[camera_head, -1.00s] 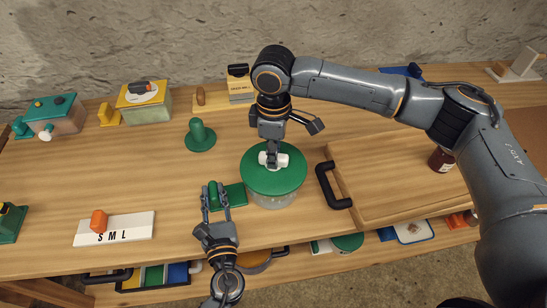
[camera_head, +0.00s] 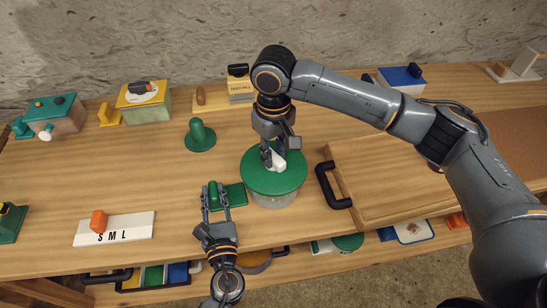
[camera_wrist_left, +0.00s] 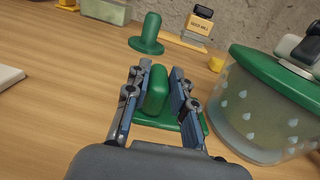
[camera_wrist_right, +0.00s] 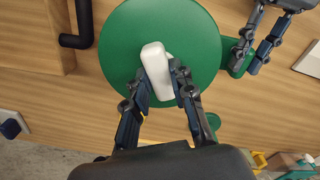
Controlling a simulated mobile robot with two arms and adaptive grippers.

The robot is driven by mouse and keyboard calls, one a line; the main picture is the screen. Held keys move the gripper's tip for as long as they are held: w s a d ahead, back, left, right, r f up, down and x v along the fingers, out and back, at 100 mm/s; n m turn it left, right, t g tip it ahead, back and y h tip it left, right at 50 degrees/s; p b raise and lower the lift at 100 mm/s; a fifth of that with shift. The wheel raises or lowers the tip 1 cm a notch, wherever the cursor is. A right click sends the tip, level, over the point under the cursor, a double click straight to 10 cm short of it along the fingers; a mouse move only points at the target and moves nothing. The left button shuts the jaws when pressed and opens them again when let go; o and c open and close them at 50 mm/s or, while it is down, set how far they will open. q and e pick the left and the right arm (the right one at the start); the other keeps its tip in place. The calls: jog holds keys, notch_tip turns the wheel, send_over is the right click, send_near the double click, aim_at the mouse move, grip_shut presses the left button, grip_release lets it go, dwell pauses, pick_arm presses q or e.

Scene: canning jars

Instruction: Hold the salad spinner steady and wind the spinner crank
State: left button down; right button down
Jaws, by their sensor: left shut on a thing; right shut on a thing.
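The salad spinner has a round green lid (camera_head: 288,184) on a translucent bowl with droplet marks (camera_wrist_left: 262,112), standing upright on the bench. Its white crank (camera_wrist_right: 156,66) lies across the lid and also shows in the head view (camera_head: 279,167). My right gripper (camera_head: 273,158) comes down from above and is shut on the crank; its fingers partly hide the crank. My left gripper (camera_head: 218,197) is shut on the upright green grip (camera_wrist_left: 155,90), which rises from a flat green plate (camera_head: 233,195) against the left side of the spinner.
A wooden board (camera_head: 385,175) with a black handle (camera_head: 331,187) lies right of the spinner. A green knobbed piece (camera_head: 199,136) stands behind it. A white S M L strip (camera_head: 128,232) lies left. Several boxes stand along the back. Bare bench surrounds the left gripper's left side.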

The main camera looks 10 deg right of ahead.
jog(key=shift+m, duration=0.6)
jog(key=m, duration=0.4)
jog(key=shift+m, duration=0.4)
jog(key=m, duration=0.4)
jog(key=c, duration=1.1)
grip_release()
jog(key=shift+o, duration=0.2)
